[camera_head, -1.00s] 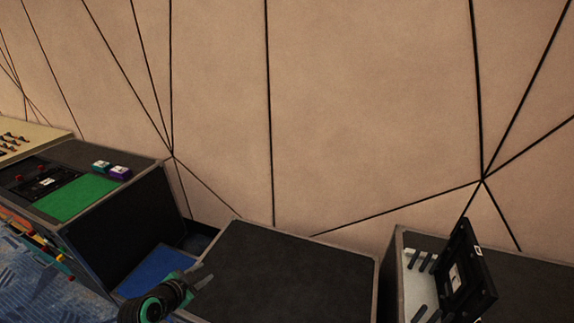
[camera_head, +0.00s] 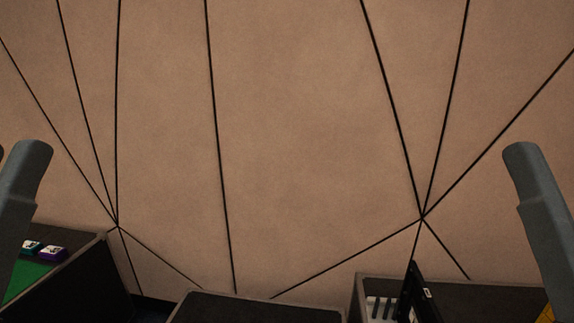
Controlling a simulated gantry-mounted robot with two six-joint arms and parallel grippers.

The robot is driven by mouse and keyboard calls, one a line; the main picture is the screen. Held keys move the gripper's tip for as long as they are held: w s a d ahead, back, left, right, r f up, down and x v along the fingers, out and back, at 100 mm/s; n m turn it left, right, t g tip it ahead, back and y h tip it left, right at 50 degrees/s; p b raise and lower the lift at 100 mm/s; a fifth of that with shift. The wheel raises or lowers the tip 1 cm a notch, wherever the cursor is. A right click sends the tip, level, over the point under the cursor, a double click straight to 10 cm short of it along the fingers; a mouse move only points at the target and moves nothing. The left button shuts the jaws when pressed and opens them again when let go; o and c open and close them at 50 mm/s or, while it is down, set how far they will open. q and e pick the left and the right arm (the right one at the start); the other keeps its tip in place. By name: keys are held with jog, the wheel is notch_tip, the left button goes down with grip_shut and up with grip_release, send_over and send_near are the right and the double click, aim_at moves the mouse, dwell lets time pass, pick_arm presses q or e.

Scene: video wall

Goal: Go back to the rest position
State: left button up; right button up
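Two grey arm parts of mine stand upright at the picture's sides, one at the left edge (camera_head: 22,205) and one at the right edge (camera_head: 540,215). They are roughly level with each other and look alike. I see no fingertips of either gripper. Nothing held shows in the view.
A beige wall (camera_head: 300,130) with black lines fills most of the view. Low in it are a green-topped console (camera_head: 28,278) with small boxes (camera_head: 52,253), a dark tabletop (camera_head: 250,308), and a black upright panel (camera_head: 412,290) beside a pale rack (camera_head: 378,308).

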notch_tip(320, 180, up, 37)
jog(key=p, duration=3.2)
jog(key=shift+f+p, duration=0.2)
jog(key=shift+p, duration=0.1)
jog(key=shift+o, duration=0.8)
jog(key=shift+f, duration=0.15)
jog(key=o, duration=0.4)
jog(key=shift+c, duration=0.2)
